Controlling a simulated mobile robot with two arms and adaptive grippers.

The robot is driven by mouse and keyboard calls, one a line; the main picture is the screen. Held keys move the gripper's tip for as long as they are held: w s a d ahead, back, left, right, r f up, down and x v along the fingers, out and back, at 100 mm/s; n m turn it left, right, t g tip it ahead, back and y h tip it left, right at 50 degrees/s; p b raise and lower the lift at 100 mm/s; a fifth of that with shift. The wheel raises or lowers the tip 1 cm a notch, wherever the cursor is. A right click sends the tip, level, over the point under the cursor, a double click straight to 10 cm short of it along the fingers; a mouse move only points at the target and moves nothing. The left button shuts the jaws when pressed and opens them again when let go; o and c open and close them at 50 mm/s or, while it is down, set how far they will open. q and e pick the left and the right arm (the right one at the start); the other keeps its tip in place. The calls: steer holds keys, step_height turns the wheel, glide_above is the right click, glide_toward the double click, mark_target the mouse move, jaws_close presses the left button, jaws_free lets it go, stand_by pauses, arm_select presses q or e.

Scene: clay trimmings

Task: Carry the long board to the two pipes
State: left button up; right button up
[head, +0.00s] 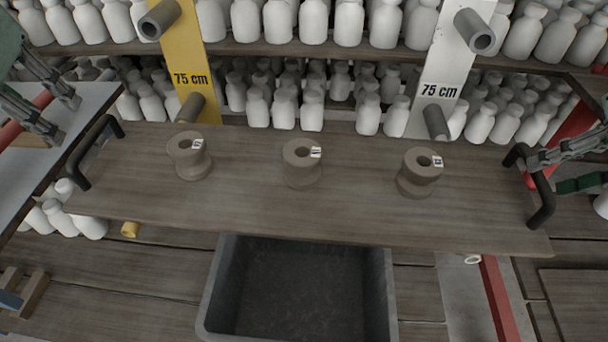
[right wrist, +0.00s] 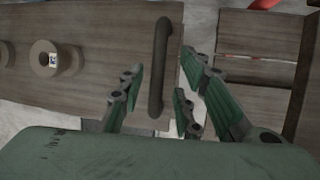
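The long wooden board (head: 245,200) lies level across the head view, with a left black handle (head: 80,155) and a right black handle (head: 540,190). Three clay spools stand upright on it: left (head: 193,165), middle (head: 301,172), right (head: 416,180). Lower pipes, left (head: 190,107) and right (head: 436,122), stick out behind its far edge near "75 cm" marks. My left gripper (head: 62,118) is open, up and left of the left handle. My right gripper (head: 545,158) is open at the right handle; in the right wrist view (right wrist: 158,100) its fingers lie either side of the handle's near end.
Upper pipes, left (head: 160,20) and right (head: 474,31), stick out from the yellow and white uprights. Shelves behind hold many white bottles (head: 313,20). A dark open bin (head: 212,300) is below the board's near edge. A grey panel (head: 85,105) stands at left.

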steer(key=v, duration=0.4)
stand_by(0.5)
